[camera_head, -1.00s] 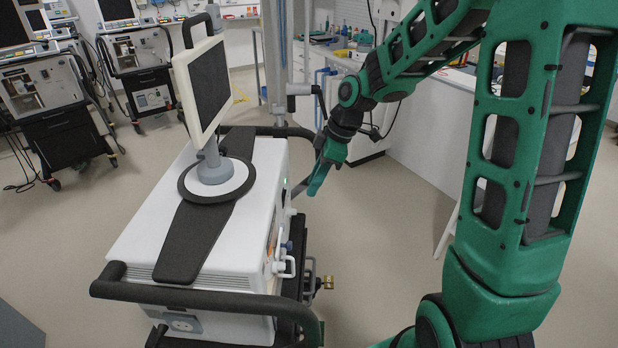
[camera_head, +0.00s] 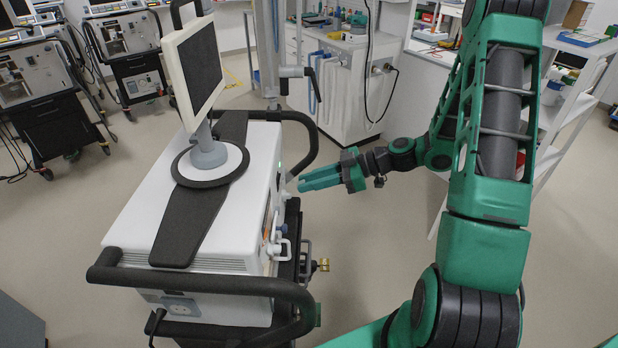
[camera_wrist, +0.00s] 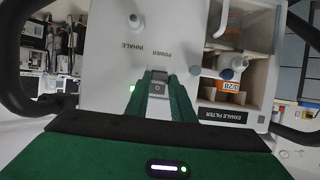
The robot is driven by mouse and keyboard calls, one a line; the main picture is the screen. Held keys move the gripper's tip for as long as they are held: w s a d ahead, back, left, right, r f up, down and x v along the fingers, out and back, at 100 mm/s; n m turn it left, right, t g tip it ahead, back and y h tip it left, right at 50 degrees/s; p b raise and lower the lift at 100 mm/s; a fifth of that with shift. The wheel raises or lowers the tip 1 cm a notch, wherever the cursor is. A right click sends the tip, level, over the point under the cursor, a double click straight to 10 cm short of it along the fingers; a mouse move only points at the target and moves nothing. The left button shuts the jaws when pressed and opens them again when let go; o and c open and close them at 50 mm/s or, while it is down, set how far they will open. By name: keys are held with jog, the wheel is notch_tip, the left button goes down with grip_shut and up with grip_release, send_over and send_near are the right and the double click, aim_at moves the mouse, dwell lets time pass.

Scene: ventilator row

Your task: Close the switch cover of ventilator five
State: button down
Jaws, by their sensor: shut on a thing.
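The ventilator (camera_head: 190,215), a white cart unit with a tilted screen (camera_head: 197,62), stands left of centre in the head view. Its number cannot be read. In the wrist view its panel (camera_wrist: 112,50) fills the upper middle, with a small switch (camera_wrist: 157,88) marked 0 near POWER lettering. My gripper (camera_head: 302,183) reaches the panel's side from the right. In the wrist view my gripper (camera_wrist: 159,76) has its green fingers on both sides of the switch, shut on the small grey switch cover (camera_wrist: 158,74). The cover's exact angle cannot be told.
A green light (camera_wrist: 131,88) glows beside the switch. Right of it is a recess with an EXHALE FILTER label (camera_wrist: 222,115) and an orange tag (camera_wrist: 228,85). A black handrail (camera_head: 205,287) runs around the ventilator. Other ventilators (camera_head: 125,55) stand behind at left.

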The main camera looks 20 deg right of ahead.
jog(key=shift+w+a+f+t+y, duration=0.2)
jog(key=shift+a+f+t+y, duration=0.35)
jog(key=shift+y, duration=0.5)
jog(key=shift+w+a+f+t+y, duration=0.15)
jog(key=shift+a+f+t+y, duration=0.2)
jog(key=shift+f+y, duration=0.55)
jog(key=shift+w+a+f+t+y, duration=0.2)
jog(key=shift+a+f+t+y, duration=0.25)
jog(key=shift+y, duration=0.7)
jog(key=shift+f, duration=0.15)
jog(key=c, duration=1.5)
grip_release()
jog(key=v, duration=1)
jog(key=shift+d+f, duration=0.2)
jog(key=shift+d, duration=0.15)
